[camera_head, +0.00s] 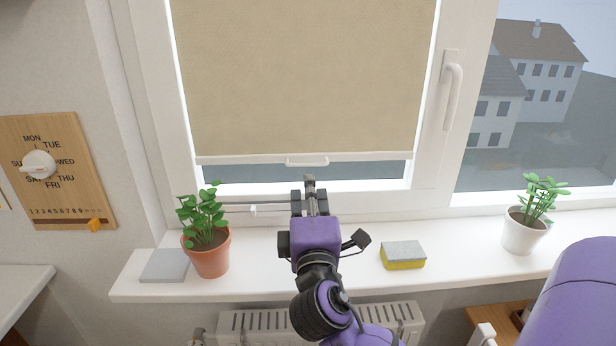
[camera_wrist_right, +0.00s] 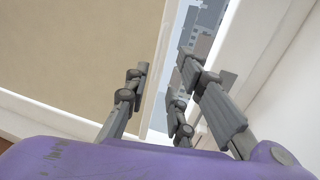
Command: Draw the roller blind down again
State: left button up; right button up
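The beige roller blind (camera_head: 300,75) covers most of the left window pane, with a strip of bare glass below it. Its white bottom bar (camera_head: 235,159) is level and carries a small white pull handle (camera_head: 307,162) at the middle. My right gripper (camera_head: 310,184) is just below the handle, in front of the lower window frame, and looks apart from it. In the right wrist view the fingers of this gripper (camera_wrist_right: 164,75) stand apart, with the blind (camera_wrist_right: 75,45) and its pale bottom edge behind them. My left gripper is in neither view.
On the white sill (camera_head: 465,262) stand a plant in a terracotta pot (camera_head: 210,258), a grey slab (camera_head: 164,266), a sponge (camera_head: 403,256) and a plant in a white pot (camera_head: 522,235). A window handle (camera_head: 453,95) is at the right. A radiator (camera_head: 260,322) is below.

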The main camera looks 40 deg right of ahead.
jog(key=v, duration=0.5)
jog(key=shift+a, duration=0.1)
dwell(0.4)
